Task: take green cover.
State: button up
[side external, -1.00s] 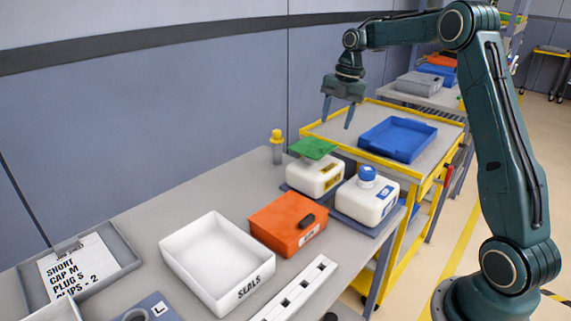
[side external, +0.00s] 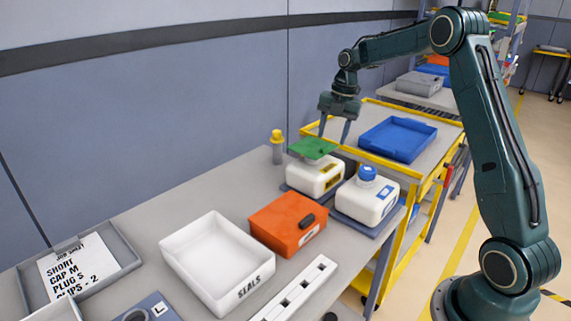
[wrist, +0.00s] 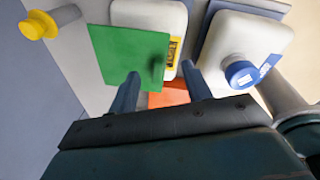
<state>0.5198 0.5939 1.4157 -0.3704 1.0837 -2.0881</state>
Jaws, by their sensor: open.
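The green cover (side external: 312,147) is a flat square plate lying over the top of a white container with a yellow label (side external: 316,175). In the wrist view the green cover (wrist: 128,55) fills the upper middle and hides much of that container. My gripper (side external: 335,144) is open and empty, with its fingers pointing down just above and at the far right edge of the cover. In the wrist view one finger of my gripper (wrist: 162,78) overlaps the cover's near edge, and the other is right of it. I cannot tell whether they touch.
A white container with a blue cap (side external: 367,190) stands close on the right. A yellow-capped bottle (side external: 277,147) is at the left. An orange box (side external: 285,226) and a white SEALS tray (side external: 205,285) are nearer. A blue tray (side external: 426,131) lies on the cart behind.

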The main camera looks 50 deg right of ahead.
jog(key=shift+w+a+f, duration=0.1)
jog(key=shift+a+f, duration=0.05)
jog(key=shift+f, duration=1.25)
jog(key=shift+c, duration=0.4)
grip_shut()
